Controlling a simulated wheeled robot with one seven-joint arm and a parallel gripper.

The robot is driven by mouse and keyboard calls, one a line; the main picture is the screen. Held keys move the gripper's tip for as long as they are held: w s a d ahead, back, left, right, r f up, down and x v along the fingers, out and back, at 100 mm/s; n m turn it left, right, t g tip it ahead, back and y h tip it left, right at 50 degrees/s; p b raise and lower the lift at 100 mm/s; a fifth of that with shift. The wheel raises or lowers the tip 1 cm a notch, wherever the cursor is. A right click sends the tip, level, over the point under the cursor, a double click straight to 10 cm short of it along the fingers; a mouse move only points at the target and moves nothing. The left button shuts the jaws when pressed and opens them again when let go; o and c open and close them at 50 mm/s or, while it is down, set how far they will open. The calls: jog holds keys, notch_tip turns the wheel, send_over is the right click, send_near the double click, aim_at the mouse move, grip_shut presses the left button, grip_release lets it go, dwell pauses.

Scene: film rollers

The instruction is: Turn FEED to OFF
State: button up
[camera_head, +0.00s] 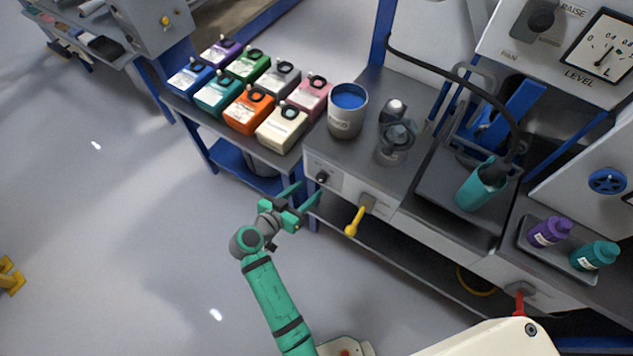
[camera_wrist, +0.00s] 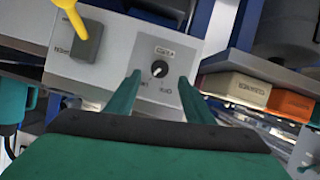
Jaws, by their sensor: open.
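A small black knob (camera_head: 322,177) with a white mark sits on the light front panel of the bench. It also shows in the wrist view as a round black knob (camera_wrist: 159,69), with one small label above it and two below, too small to read surely. I cannot tell whether it is FEED. My gripper (camera_head: 305,201) is open and empty, just in front of the panel and below-left of the knob in the head view. In the wrist view its two green fingers (camera_wrist: 160,88) point at the panel, one on each side of the knob, apparently short of it.
A yellow lever (camera_head: 355,222) on a grey mount is close to the right of the knob. Colored boxes (camera_head: 248,113) stand on the left shelf. A grey can (camera_head: 347,112) with blue contents stands above. A red lever (camera_head: 519,301) is farther right.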

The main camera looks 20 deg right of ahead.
aim_at(319, 181)
jog(key=shift+x, duration=3.2)
jog(key=c, duration=1.1)
